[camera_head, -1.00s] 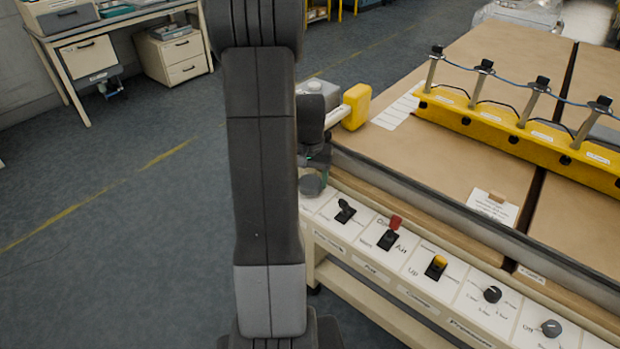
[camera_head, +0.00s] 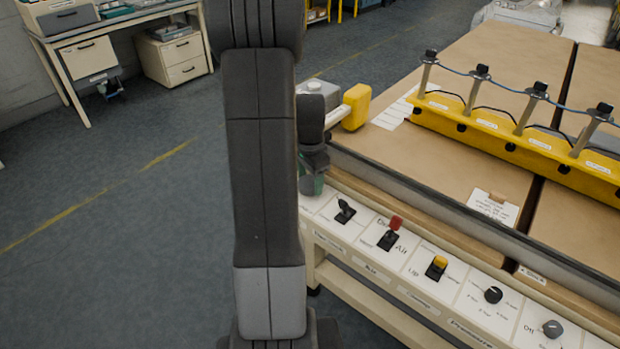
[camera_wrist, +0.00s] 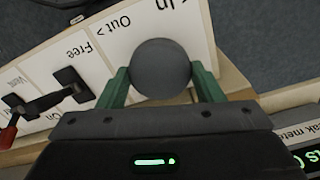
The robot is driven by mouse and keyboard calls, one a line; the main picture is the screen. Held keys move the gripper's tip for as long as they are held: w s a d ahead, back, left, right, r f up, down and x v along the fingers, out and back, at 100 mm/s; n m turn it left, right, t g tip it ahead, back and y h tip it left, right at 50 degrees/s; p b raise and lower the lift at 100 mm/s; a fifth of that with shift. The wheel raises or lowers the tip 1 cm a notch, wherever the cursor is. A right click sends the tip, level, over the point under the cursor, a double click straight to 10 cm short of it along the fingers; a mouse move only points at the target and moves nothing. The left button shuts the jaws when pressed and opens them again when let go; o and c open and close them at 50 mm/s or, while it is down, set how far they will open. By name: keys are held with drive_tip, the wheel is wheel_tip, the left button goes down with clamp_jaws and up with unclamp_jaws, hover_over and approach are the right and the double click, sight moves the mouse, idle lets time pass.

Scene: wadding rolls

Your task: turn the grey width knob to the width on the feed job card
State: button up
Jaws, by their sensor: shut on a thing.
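The round grey knob (camera_wrist: 160,68) sits on a white panel with the printed words "In" and "Out" beside it, seen in the wrist view. The green fingers of my gripper (camera_wrist: 160,78) are on either side of it, and my gripper is shut on the knob. In the head view my gripper (camera_head: 313,182) is at the left end of the control panel, partly behind my arm, and the knob is hidden there. A white card (camera_head: 493,207) lies on the brown table surface. Its writing is too small to read.
To the right along the panel (camera_head: 334,236) stand a black lever (camera_head: 345,209), a red lever (camera_head: 393,230), a yellow switch (camera_head: 437,267), a black knob (camera_head: 493,295) and another grey knob (camera_head: 553,329). A yellow bar (camera_head: 480,140) with posts crosses the table.

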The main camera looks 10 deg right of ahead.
sight(310, 181)
drive_tip(key=shift+m, duration=0.4)
drive_tip(key=o, duration=1)
wheel_tip(310, 181, up, 14)
drive_tip(key=shift+f, duration=0.1)
idle(0.6)
wheel_tip(310, 181, down, 14)
drive_tip(key=shift+r, duration=0.1)
idle(0.5)
